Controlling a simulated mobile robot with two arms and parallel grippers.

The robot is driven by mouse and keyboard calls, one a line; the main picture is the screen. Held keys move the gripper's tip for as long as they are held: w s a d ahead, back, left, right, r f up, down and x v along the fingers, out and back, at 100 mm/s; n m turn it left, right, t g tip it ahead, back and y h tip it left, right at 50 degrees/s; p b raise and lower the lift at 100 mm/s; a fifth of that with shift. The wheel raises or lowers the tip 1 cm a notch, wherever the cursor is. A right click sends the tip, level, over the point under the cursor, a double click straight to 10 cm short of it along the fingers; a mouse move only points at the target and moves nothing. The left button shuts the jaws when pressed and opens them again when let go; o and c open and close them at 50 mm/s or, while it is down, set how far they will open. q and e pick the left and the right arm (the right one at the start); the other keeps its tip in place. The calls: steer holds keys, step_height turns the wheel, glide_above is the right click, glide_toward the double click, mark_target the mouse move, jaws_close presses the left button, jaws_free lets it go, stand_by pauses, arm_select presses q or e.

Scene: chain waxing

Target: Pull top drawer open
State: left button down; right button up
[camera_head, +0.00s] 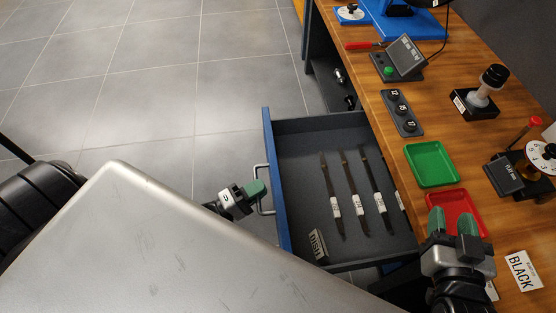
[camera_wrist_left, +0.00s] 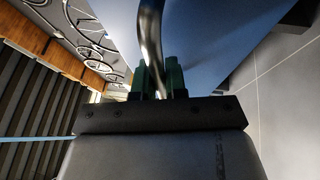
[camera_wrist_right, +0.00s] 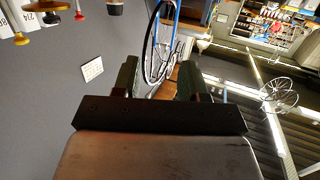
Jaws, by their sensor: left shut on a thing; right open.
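The top drawer (camera_head: 300,157) is pulled out from the workbench. It has a blue front and a grey inside, with several dark tools with white tags (camera_head: 351,192) and a small labelled block (camera_head: 317,244) in it. My left gripper (camera_head: 258,190) is shut on the drawer's metal handle (camera_head: 262,174); the handle (camera_wrist_left: 151,40) also shows between its green fingertips in the left wrist view. My right gripper (camera_head: 453,222) is open and empty above the bench, over the red tray (camera_head: 462,203). The right wrist view shows its fingers apart with nothing between them.
The wooden benchtop (camera_head: 375,113) holds a green tray (camera_head: 431,165), a numbered block (camera_head: 402,112), a small device with a screen (camera_head: 399,60), a black-knobbed tool (camera_head: 481,95) and a BLACK card (camera_head: 522,271). Tiled floor (camera_head: 180,90) left of the drawer is clear.

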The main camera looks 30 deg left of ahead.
arm_select(q)
steer(key=shift+s+a, duration=0.75)
steer(key=shift+a, duration=0.2)
arm_select(e)
steer(key=shift+s+d+f+g, duration=0.15)
steer(key=shift+s+f+g, duration=0.05)
steer(key=shift+f+g, duration=0.3)
arm_select(q)
steer(key=c, duration=1.2)
jaws_free()
steer(key=shift+s, duration=0.1)
steer(key=v, duration=1)
steer(key=shift+s+a+f+p, duration=0.1)
steer(key=shift+s+a+p, duration=0.15)
steer(key=shift+p, duration=0.15)
arm_select(e)
steer(key=shift+s+d+f+g+h, duration=0.15)
steer(key=shift+s+f+g+h, duration=0.1)
steer(key=shift+f+g, duration=0.2)
steer(key=shift+s+d+f+g+h, duration=0.15)
steer(key=shift+s+f+g, duration=0.15)
steer(key=shift+f, duration=0.2)
